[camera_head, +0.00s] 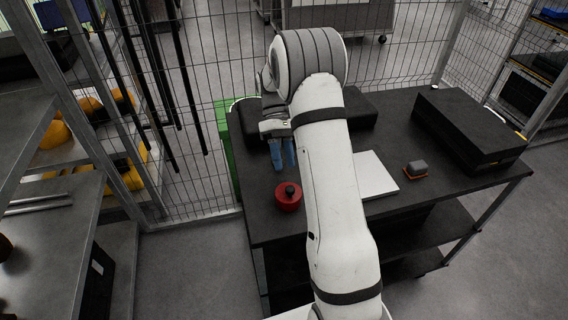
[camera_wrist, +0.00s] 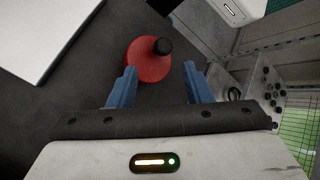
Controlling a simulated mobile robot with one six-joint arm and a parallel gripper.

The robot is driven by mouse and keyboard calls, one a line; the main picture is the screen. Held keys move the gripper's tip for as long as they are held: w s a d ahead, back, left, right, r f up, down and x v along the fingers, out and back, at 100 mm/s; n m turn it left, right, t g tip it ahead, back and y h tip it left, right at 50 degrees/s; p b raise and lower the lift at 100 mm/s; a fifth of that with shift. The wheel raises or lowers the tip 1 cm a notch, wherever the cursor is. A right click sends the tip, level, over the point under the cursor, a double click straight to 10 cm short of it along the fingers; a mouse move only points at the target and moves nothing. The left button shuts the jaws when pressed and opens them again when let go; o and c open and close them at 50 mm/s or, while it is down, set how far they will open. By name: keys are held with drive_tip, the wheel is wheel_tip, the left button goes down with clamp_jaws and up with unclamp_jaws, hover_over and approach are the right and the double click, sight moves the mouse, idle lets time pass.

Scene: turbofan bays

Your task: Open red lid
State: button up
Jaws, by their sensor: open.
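A round red lid (camera_head: 289,200) with a black knob (camera_head: 289,190) on top sits near the left front part of the dark table. In the wrist view the red lid (camera_wrist: 148,62) and its black knob (camera_wrist: 163,46) lie just beyond the fingertips. My gripper (camera_head: 282,166) has two blue fingers pointing down, above and behind the lid in the head view. In the wrist view my gripper (camera_wrist: 160,72) is open, with nothing held between its fingers. What is under the lid is hidden.
The dark table (camera_head: 440,190) also holds a white flat panel (camera_head: 374,176), a small grey and orange object (camera_head: 416,169) and a large black case (camera_head: 468,128). A wire mesh fence (camera_head: 200,110) stands behind. A metal shelf (camera_head: 70,225) is at the left.

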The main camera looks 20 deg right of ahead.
drive_tip(key=b+v, duration=0.1)
drive_tip(key=v, duration=0.5)
drive_tip(key=shift+w+r, duration=0.1)
idle(0.3)
